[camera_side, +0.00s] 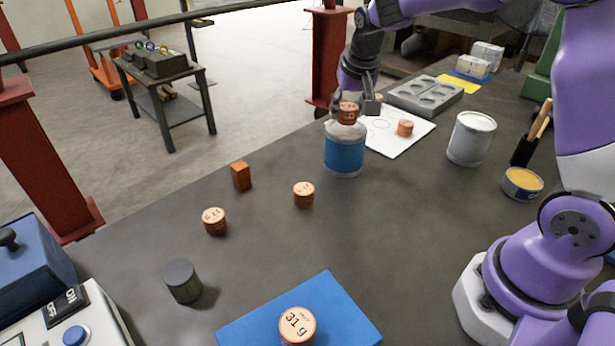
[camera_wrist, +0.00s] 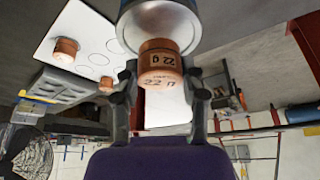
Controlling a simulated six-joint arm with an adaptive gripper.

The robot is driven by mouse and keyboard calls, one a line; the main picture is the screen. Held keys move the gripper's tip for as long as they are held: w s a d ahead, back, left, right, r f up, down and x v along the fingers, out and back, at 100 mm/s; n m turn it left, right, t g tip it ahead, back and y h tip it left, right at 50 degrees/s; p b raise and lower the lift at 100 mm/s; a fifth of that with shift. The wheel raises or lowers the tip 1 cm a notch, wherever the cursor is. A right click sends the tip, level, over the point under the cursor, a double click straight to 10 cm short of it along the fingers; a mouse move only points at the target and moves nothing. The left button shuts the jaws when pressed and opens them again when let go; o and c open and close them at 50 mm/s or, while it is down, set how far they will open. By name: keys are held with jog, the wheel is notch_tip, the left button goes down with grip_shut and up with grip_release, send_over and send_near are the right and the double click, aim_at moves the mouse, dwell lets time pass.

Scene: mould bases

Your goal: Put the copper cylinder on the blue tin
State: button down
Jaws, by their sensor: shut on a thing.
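My gripper (camera_side: 359,106) is shut on a copper cylinder (camera_side: 348,113) at the top of the blue tin (camera_side: 344,155). In the wrist view the copper cylinder (camera_wrist: 160,62), marked 22 g, sits between the two fingers (camera_wrist: 163,85), with the round metal top of the tin (camera_wrist: 160,24) behind it. The cylinder looks upright over the tin's lid. I cannot tell whether its underside touches the lid. The tin stands upright on the dark table and has a blue band.
Other copper cylinders stand on the table (camera_side: 304,195), on the white sheet (camera_side: 405,128) and on the blue mat (camera_side: 245,328). An orange block (camera_side: 241,176), a dark grey cylinder (camera_side: 183,281) and a white can (camera_side: 471,139) stand apart from the tin. A grey mould plate (camera_side: 425,95) lies behind.

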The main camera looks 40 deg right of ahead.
jog(key=shift+f, duration=0.5)
jog(key=shift+c, duration=2)
grip_release()
jog(key=shift+f, duration=0.15)
jog(key=v, duration=1.2)
jog(key=s+a+f+n+t+y, duration=0.1)
jog(key=s+a+f+n, duration=0.1)
jog(key=s, duration=0.5)
jog(key=s+a+f+n+y, duration=0.1)
jog(key=s+a+n, duration=0.3)
jog(key=s, duration=0.4)
jog(key=shift+a+f+n+t+y, duration=0.2)
jog(key=shift+f+n+t+y, duration=0.15)
jog(key=shift+f, duration=0.2)
